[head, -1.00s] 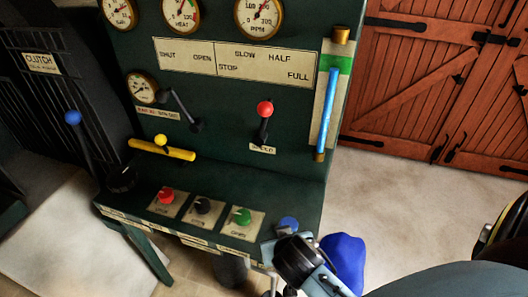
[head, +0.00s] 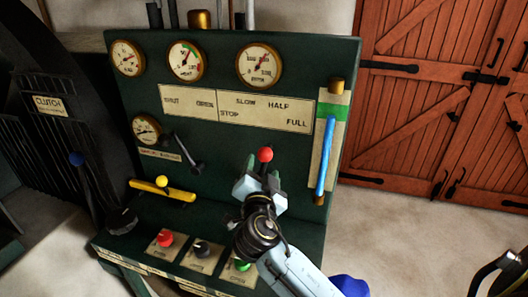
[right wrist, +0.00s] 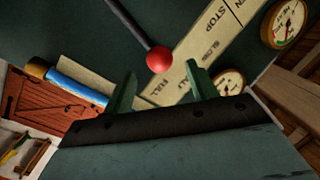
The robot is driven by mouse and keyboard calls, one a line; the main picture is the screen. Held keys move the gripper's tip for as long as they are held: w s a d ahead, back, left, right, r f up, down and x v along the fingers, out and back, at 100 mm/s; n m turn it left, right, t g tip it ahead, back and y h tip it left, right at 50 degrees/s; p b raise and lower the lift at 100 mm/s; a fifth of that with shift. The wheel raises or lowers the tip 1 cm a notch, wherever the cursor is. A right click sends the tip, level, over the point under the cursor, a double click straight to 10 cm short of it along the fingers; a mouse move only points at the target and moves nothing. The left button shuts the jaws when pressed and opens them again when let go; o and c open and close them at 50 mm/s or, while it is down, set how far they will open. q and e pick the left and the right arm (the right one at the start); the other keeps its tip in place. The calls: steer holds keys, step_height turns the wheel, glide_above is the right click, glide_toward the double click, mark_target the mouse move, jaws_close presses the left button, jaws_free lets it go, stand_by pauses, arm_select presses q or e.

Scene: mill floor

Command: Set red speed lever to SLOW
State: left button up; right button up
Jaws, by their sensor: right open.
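The speed lever's red knob (head: 265,154) stands out from the dark green panel, below the label plate (head: 266,122) marked STOP, SLOW, HALF and FULL. My right gripper (head: 261,176) is open just below the knob in the head view and hides the lever's shaft and base. In the right wrist view the red knob (right wrist: 159,59) is beyond and between the two spread fingertips (right wrist: 161,82), with its dark shaft (right wrist: 130,22) running to the top. I cannot tell whether the fingers touch it. My left gripper is not in view.
A dark lever (head: 183,148) and a yellow-knobbed bar (head: 162,188) are left of my right arm. A blue sight tube (head: 326,155) is right of the knob. Red, black and green knobs (head: 166,238) sit on the ledge below. Gauges (head: 258,65) line the top.

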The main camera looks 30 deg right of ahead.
mark_target(263, 160)
steer(key=p+x, duration=0.1)
steer(key=x, duration=0.6)
steer(key=shift+w+f, duration=0.1)
